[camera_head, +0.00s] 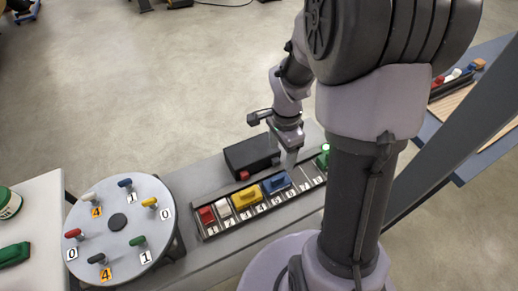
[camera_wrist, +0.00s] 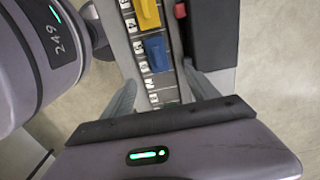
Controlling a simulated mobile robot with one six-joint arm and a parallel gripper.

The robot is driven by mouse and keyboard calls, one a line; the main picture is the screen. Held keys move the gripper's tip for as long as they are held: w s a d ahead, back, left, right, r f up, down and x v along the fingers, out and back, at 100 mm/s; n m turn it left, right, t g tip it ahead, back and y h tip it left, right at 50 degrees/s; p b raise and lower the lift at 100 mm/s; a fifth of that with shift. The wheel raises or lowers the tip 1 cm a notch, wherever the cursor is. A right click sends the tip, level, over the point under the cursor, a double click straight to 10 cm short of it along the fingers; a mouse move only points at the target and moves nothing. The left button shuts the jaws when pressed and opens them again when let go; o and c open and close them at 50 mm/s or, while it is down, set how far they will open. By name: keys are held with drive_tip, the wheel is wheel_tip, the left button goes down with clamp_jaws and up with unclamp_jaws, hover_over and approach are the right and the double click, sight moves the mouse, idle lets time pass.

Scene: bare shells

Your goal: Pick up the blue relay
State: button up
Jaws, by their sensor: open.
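The blue relay (camera_head: 277,183) sits in the numbered rail (camera_head: 207,229), just right of the yellow relay (camera_head: 247,196). In the wrist view the blue relay (camera_wrist: 156,54) lies beyond my fingertips, with the yellow relay (camera_wrist: 147,14) further up. My gripper (camera_head: 291,158) is above the rail, slightly to the right of the blue relay in the head view. Its two grey fingers (camera_wrist: 160,88) are spread wide and empty, one on each side of the rail in the wrist view. Numbered slots show between them.
Red (camera_head: 207,215) and white (camera_head: 224,208) relays fill the rail's left end; a green piece (camera_head: 322,160) is at its right end. A black box (camera_head: 251,155) with a red button stands behind. A round disc (camera_head: 118,222) with several coloured handles is left.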

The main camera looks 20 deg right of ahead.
sight(278, 178)
wheel_tip(278, 178, down, 9)
drive_tip(key=b, duration=0.3)
drive_tip(key=shift+f, duration=0.15)
drive_tip(key=f, duration=0.2)
drive_tip(key=f+b, duration=0.2)
drive_tip(key=f, duration=0.1)
drive_tip(key=shift+s+a+f, duration=0.2)
drive_tip(key=shift+a+f, duration=0.1)
drive_tip(key=shift+r, duration=0.1)
clamp_jaws()
